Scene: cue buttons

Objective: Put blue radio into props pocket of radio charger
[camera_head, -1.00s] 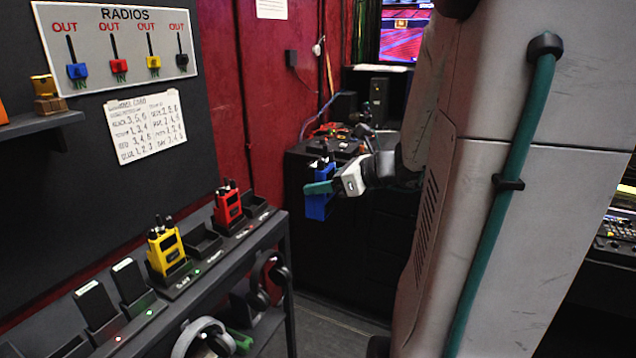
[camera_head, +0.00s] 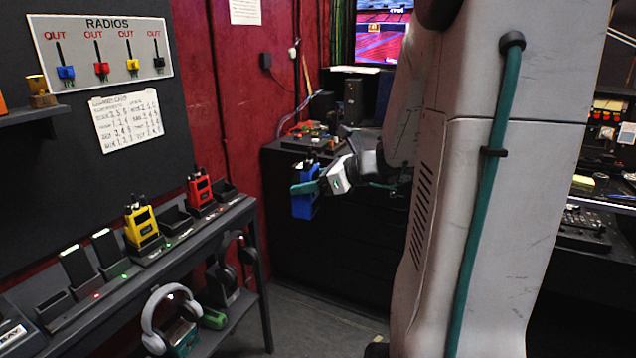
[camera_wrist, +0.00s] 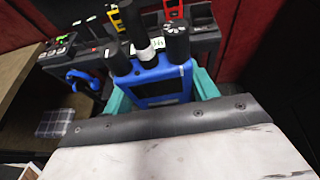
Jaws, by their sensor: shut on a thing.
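The blue radio (camera_head: 305,203) is held in the air by my gripper (camera_head: 306,187), right of the charger shelf and in front of a black cabinet. In the wrist view the blue radio (camera_wrist: 160,82) sits between the teal fingers, with its black antenna and knobs pointing away from me. The radio charger (camera_head: 165,240) is a row of dark pockets on the shelf at left. A yellow radio (camera_head: 141,222) and a red radio (camera_head: 200,190) stand in two pockets. An empty pocket (camera_head: 177,218) lies between them, and another (camera_head: 224,189) lies right of the red one. Pocket labels are too small to read.
A radios board (camera_head: 100,52) and a handwritten card (camera_head: 127,119) hang on the wall. The black cabinet (camera_head: 335,225) stands at the back. Open floor lies between shelf and cabinet.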

